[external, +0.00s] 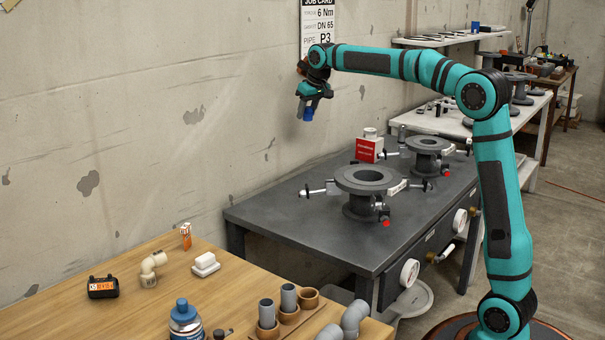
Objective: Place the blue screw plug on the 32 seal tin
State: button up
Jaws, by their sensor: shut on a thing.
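The plug hangs clear of every surface. My gripper's fingers are small in the picture and partly hide the plug. I cannot pick out the 32 seal tin: no label with 32 is readable here.
The dark table (285,225) bears two grey flanged pipe pieces (367,178) with clamps and a red box (369,149). The wooden bench (120,325) holds a blue-capped bottle (185,322), pipe fittings and a white block (206,263). A light table and shelf stand behind.

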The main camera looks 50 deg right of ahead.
jog(key=w+d+m+g+h, duration=0.15)
jog(key=d+m, duration=0.35)
jog(key=d, duration=1.8)
jog(key=m+h, duration=0.2)
jog(key=m, duration=0.3)
send_over(370, 129)
notch_tip(370, 129, down, 3)
jog(key=shift+g, duration=0.25)
jog(key=shift+s+a+f, duration=0.1)
jog(key=shift+f, duration=2.45)
jog(key=shift+s+a+f, duration=0.1)
jog(key=shift+f, duration=2.45)
jog(key=shift+f, duration=0.15)
jog(key=o, duration=0.9)
jog(key=shift+o, duration=0.2)
jog(key=v, duration=1.2)
jog(key=shift+r, duration=0.2)
